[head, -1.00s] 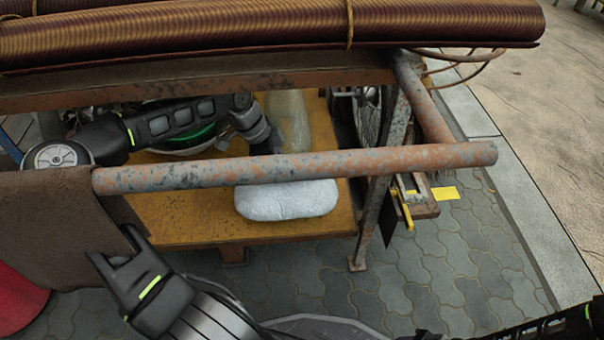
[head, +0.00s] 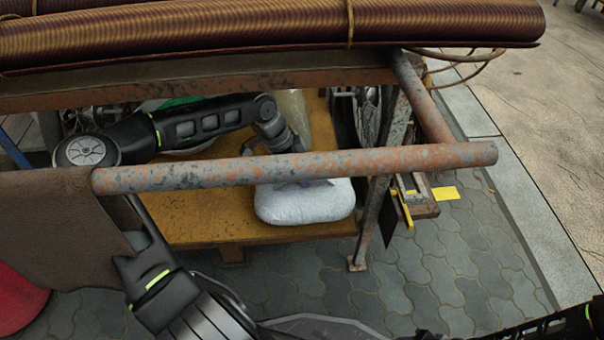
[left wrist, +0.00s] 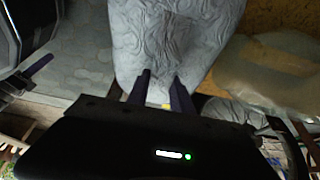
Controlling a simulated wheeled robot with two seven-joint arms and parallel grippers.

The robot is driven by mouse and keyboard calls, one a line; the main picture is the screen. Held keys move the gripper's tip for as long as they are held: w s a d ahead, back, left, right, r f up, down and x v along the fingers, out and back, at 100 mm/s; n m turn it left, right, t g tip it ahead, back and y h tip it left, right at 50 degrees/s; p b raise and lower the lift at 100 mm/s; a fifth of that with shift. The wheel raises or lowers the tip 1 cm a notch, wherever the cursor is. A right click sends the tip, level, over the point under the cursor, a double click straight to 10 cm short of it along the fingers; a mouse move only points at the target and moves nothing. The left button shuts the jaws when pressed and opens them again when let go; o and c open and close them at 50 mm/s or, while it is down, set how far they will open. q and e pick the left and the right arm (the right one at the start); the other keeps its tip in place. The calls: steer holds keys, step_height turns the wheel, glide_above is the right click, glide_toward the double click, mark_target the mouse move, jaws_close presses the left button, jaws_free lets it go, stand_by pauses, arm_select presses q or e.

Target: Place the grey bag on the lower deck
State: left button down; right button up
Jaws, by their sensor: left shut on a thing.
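The grey bag (head: 306,206) is a pale, plump sack at the front of the yellow-brown lower deck (head: 200,225), below the rusty rail. Whether its underside rests on the deck or hangs just above it I cannot tell. My left gripper (head: 297,172) reaches in from the left behind the rail and is shut on the top of the bag; the rail partly hides its fingers. In the left wrist view the two fingers (left wrist: 160,92) press into the quilted grey bag (left wrist: 175,35).
The rusty rail (head: 300,166) crosses in front of the bag. A translucent bag (head: 292,108) stands behind it; it also shows in the left wrist view (left wrist: 265,75). A wire wheel (head: 368,110) and a metal leg (head: 380,200) stand to the right.

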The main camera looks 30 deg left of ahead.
arm_select(q)
steer(key=shift+w+f, duration=0.1)
steer(key=shift+f, duration=0.1)
steer(key=c, duration=1.1)
jaws_free()
steer(key=shift+f, duration=0.1)
steer(key=shift+a+r, duration=0.1)
steer(key=shift+r, duration=0.4)
steer(key=p+v, duration=0.1)
steer(key=v, duration=0.1)
steer(key=shift+s+a+r, duration=0.1)
steer(key=shift+s+r, duration=0.15)
steer(key=shift+r, duration=0.05)
steer(key=s+a, duration=0.2)
steer(key=a, duration=0.1)
steer(key=s+a, duration=0.2)
steer(key=a, duration=0.1)
steer(key=s+a+b, duration=0.1)
steer(key=s+a, duration=0.2)
steer(key=shift+s+a+f, duration=0.1)
steer(key=shift+a+f, duration=0.1)
steer(key=shift+f, duration=0.05)
